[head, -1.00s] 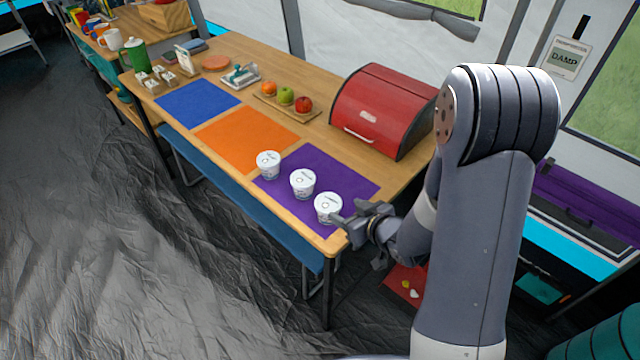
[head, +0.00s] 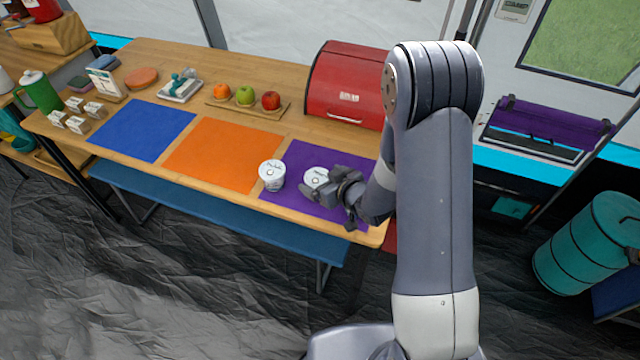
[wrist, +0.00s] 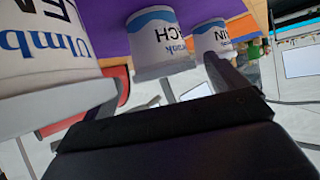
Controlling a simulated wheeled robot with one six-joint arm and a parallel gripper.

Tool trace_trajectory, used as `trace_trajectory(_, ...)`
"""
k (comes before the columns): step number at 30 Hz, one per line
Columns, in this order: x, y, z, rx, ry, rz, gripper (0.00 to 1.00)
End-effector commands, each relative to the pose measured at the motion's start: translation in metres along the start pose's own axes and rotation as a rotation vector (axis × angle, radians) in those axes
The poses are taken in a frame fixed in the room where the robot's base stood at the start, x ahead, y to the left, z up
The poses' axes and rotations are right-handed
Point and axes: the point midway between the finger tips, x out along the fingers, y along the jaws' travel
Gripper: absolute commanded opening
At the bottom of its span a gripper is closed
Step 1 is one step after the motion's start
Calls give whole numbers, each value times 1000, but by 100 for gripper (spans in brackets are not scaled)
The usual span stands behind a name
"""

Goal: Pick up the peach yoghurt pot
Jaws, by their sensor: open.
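Three white yoghurt pots with lids stand in a row on the purple mat. In the wrist view, upside down, the middle pot's label ends in "CH", so I take it as the peach yoghurt pot (wrist: 158,45); in the head view it seems to be the pot (head: 316,177) at my gripper's tips. The leftmost pot (head: 272,174) stands clear. The third is hidden behind my gripper in the head view. My gripper (head: 322,187) is open and empty. In the wrist view, the peach pot is ahead, between its fingers, with a nearer pot (wrist: 45,60) and another pot (wrist: 212,40) at either side.
The purple mat (head: 292,160), orange mat (head: 222,152) and blue mat (head: 145,128) lie on the wooden table. A red bread bin (head: 345,85) and a board with fruit (head: 275,111) stand behind. A blue bench (head: 215,213) runs along the front. The orange and blue mats are empty.

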Motion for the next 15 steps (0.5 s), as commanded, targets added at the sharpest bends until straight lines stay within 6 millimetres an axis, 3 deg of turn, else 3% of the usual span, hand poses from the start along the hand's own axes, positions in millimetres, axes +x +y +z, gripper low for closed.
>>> trace_trajectory(6, 28, -2, 0, -2, 0, -1, 92)
trace_trajectory(15, 34, -2, 1, -1, 0, 0, 92)
